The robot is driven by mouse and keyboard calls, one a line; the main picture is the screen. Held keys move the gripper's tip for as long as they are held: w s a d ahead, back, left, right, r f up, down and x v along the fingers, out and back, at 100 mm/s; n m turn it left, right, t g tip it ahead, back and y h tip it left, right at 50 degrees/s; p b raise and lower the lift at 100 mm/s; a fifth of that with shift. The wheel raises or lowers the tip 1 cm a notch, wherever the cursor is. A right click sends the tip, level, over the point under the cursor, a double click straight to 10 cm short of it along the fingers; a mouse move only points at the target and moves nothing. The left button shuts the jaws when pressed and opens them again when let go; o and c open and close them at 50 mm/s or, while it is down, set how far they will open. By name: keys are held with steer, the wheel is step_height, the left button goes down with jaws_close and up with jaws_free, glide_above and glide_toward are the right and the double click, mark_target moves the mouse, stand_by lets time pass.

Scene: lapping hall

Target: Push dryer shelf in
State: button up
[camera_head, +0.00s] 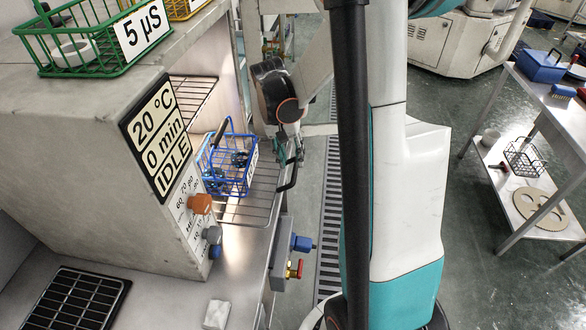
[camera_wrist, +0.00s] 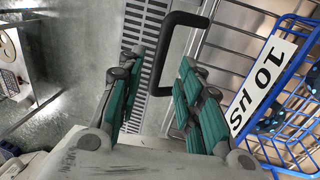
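The dryer shelf (camera_head: 236,211) is a wire rack sticking out of the grey dryer (camera_head: 105,130) on its right side. A blue wire basket (camera_head: 228,163) stands on it; the wrist view shows its "10 µS" label (camera_wrist: 262,85). The shelf's black looped handle (camera_head: 289,180) is at the outer edge. In the wrist view the handle (camera_wrist: 180,18) reaches in between the fingertips of my gripper (camera_wrist: 160,62). The teal-padded fingers are open, with gaps visible around the handle bar. Whether either finger touches it I cannot tell. In the head view my gripper (camera_head: 286,152) is partly hidden by its own wrist.
The dryer panel (camera_head: 155,138) reads 20 °C, 0 min, IDLE. A green basket (camera_head: 95,38) stands on top. Valves with blue and red handles (camera_head: 297,255) stick out below the shelf. A floor grate (camera_head: 328,220) runs alongside. A side table (camera_head: 545,110) stands at right.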

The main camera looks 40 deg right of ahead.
mark_target(294, 169)
steer(key=shift+s+d+f+b, duration=0.15)
steer(key=shift+f+b, duration=0.1)
steer(key=shift+f, duration=0.65)
steer(key=shift+s+d+f+b, duration=0.1)
steer(key=shift+f+b, duration=0.1)
steer(key=shift+f, duration=0.65)
jaws_close()
